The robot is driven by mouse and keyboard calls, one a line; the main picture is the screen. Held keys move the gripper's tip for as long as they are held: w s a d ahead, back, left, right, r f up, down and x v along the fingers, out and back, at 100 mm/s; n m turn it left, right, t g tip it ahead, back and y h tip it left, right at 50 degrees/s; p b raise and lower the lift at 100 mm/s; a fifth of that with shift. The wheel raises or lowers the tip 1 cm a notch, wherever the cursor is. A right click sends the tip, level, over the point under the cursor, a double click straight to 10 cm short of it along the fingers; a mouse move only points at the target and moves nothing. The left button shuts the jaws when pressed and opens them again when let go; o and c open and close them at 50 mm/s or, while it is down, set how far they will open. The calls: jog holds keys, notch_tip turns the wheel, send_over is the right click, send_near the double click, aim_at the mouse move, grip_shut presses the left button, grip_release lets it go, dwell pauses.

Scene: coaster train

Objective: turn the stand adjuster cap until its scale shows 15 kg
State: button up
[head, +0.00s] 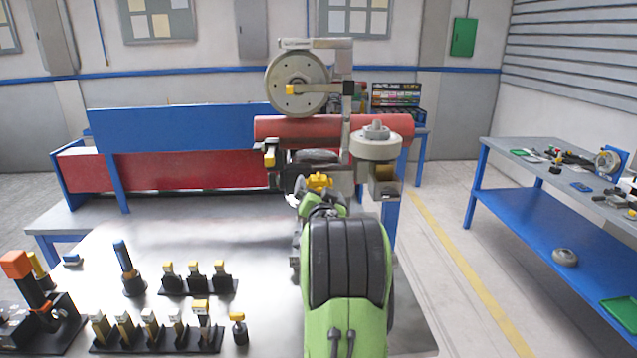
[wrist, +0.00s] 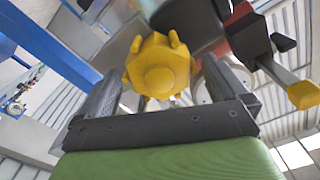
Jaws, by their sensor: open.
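The yellow adjuster cap (wrist: 158,66) sits between the two spread fingers of my gripper (wrist: 155,92) in the wrist view. A gap shows on the cap's left side; on the right the finger is close to it, and I cannot tell whether it touches. In the head view the cap (head: 319,181) shows just beyond my green arm, below the red tube and the wheel stand (head: 345,110). My gripper (head: 316,200) is mostly hidden behind the arm there. The scale cannot be read in either view.
A yellow-tipped lever (wrist: 303,95) juts out right of the cap in the wrist view. A grey wheel (head: 297,84) hangs above on the stand. Several tools stand in black holders (head: 155,340) on the metal table (head: 200,235). A blue side table (head: 540,215) is at right.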

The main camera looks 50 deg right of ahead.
aim_at(318, 188)
jog(key=x, duration=0.3)
jog(key=c, duration=0.9)
jog(key=shift+f+n+b, duration=0.15)
jog(key=shift+n+b, duration=0.25)
jog(key=shift+b, duration=0.1)
jog(key=shift+n+b, duration=0.7)
jog(key=shift+b, duration=0.25)
jog(key=n+b, duration=0.2)
jog(key=b, duration=0.1)
jog(key=shift+a+f+n, duration=0.1)
jog(key=shift+n, duration=0.2)
jog(key=n+b, duration=0.3)
jog(key=shift+n+b, duration=1.15)
jog(key=shift+n, duration=0.75)
jog(key=shift+c, duration=0.2)
jog(key=shift+r, duration=0.25)
